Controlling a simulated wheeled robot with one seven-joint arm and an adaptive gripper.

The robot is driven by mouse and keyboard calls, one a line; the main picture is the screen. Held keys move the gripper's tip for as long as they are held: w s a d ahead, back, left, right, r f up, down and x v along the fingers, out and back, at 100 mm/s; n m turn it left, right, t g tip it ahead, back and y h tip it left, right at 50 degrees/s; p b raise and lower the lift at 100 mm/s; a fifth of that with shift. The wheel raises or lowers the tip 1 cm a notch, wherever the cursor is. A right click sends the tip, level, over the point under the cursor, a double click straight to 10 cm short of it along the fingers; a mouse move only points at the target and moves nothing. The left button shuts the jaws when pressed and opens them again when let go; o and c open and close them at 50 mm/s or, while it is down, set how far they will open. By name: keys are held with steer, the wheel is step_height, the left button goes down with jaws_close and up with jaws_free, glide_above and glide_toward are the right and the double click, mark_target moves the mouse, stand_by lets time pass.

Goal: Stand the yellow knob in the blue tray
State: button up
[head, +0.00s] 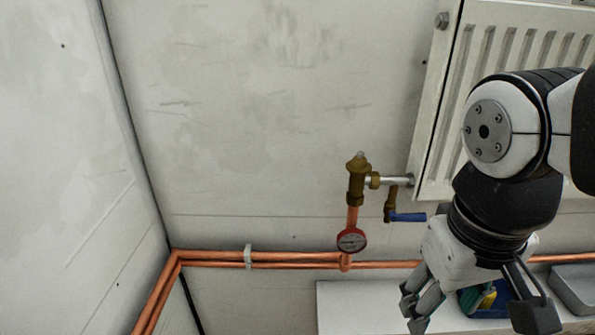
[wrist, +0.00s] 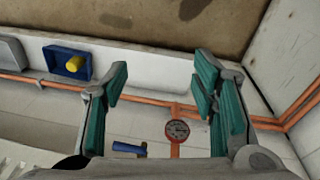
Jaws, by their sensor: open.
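The blue tray (head: 466,304) sits on the white ledge in the head view, partly hidden behind my gripper (head: 472,314). It also shows in the wrist view (wrist: 52,66), left of my fingers. The yellow knob (wrist: 74,63) is inside the blue tray, and part of it shows in the head view (head: 488,298). I cannot tell surely whether it stands or lies. My gripper (wrist: 162,88) is open, with nothing between its green-padded fingers. In the wrist view it is apart from the tray and knob.
A grey tray (head: 577,286) lies right of the blue tray on the white ledge (head: 350,300). Copper pipes (head: 215,260) run along the wall, with a red-rimmed gauge (head: 351,240) and a blue-handled valve (head: 407,217). A radiator (head: 435,110) hangs behind my arm.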

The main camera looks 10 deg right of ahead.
steer(key=s+a+r+y, duration=0.1)
steer(key=s+a, duration=0.3)
steer(key=s, duration=0.2)
steer(key=shift+a+n+g, duration=0.15)
steer(key=shift+n+g, duration=0.25)
steer(key=shift+w, duration=0.1)
